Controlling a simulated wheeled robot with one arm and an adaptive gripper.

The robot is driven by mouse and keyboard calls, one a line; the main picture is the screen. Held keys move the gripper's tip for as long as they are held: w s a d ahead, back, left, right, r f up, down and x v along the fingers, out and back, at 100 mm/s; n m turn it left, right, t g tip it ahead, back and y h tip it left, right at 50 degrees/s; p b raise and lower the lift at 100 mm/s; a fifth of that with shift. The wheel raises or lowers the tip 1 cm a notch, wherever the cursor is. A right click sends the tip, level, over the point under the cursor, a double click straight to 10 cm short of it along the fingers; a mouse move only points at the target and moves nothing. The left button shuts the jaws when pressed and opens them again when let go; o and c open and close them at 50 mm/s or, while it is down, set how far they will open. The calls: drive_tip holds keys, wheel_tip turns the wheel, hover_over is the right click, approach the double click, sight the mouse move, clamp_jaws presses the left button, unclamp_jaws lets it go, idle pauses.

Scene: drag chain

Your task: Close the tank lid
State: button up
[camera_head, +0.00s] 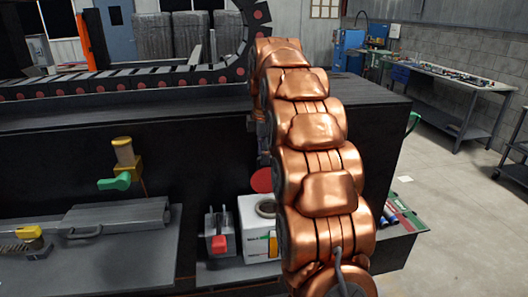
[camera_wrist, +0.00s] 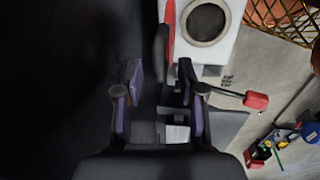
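The white tank (camera_head: 254,234) stands on the low shelf, partly hidden by my copper arm. Its round opening shows on top. The red lid (camera_head: 262,181) stands raised behind the opening. In the wrist view the tank (camera_wrist: 232,42) is at the top with its dark round opening uncovered, and the lid (camera_wrist: 169,22) shows nearly edge-on along its left side. My gripper (camera_wrist: 160,72) is open, with its two fingers apart below the lid in that view. A dark part below the red lid reaches toward the gap between the fingertips; contact cannot be told. The head view hides the gripper.
A grey device with a red handle (camera_head: 219,243) stands left of the tank; its handle (camera_wrist: 256,100) shows in the wrist view. A green-handled valve (camera_head: 115,181) and a grey metal box (camera_head: 115,217) are further left. Dark bench panels stand behind. Open floor lies right.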

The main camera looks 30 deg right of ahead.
clamp_jaws()
idle(0.3)
idle(0.4)
